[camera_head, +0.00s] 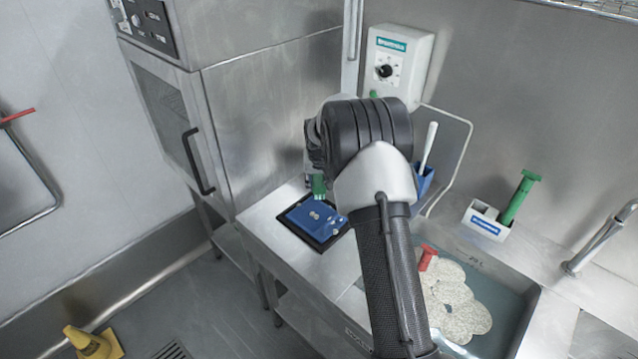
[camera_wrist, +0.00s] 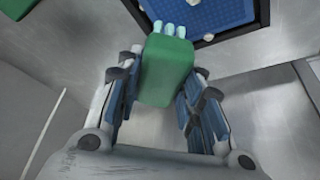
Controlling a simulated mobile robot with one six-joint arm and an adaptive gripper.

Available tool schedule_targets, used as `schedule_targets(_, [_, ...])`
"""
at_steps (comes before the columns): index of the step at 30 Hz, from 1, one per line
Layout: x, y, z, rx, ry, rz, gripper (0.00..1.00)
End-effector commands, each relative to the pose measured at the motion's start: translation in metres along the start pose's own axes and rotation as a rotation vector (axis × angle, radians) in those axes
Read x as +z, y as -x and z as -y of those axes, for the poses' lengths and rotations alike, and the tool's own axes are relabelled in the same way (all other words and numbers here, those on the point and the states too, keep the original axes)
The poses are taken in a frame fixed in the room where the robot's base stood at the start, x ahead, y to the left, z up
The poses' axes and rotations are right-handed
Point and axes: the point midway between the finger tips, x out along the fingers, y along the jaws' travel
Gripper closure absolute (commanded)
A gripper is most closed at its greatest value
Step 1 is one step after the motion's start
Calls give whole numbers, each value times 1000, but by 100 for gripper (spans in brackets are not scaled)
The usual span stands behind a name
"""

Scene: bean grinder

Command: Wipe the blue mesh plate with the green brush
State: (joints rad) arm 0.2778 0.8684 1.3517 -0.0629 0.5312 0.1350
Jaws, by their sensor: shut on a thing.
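The blue mesh plate (camera_head: 300,216) lies in a black-rimmed frame on the steel counter, with a few whitish bits on it. It also shows at the top of the wrist view (camera_wrist: 222,14). My gripper (camera_wrist: 165,70) is shut on the green brush (camera_wrist: 166,78), with blue finger pads on both sides of its block. The brush's pale bristles (camera_wrist: 170,28) point toward the plate. In the head view the green brush (camera_head: 318,186) shows just above the plate's far edge; whether it touches is unclear. My arm hides most of the gripper there.
A blue holder with a white-handled tool (camera_head: 428,150) stands right of my arm. A white caddy (camera_head: 484,222) holds a green-handled tool. The sink holds pale round discs (camera_head: 462,312) and a red-handled item (camera_head: 427,257). A steel cabinet (camera_head: 270,110) stands left of the plate.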

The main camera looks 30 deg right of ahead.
Motion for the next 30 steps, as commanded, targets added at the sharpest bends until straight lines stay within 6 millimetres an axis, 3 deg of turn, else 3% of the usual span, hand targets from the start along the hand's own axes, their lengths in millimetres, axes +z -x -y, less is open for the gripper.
schedule_targets(9, [-8,25,2,-1,2,0,88])
schedule_targets(30, [-4,31,8,-6,14,-1,88])
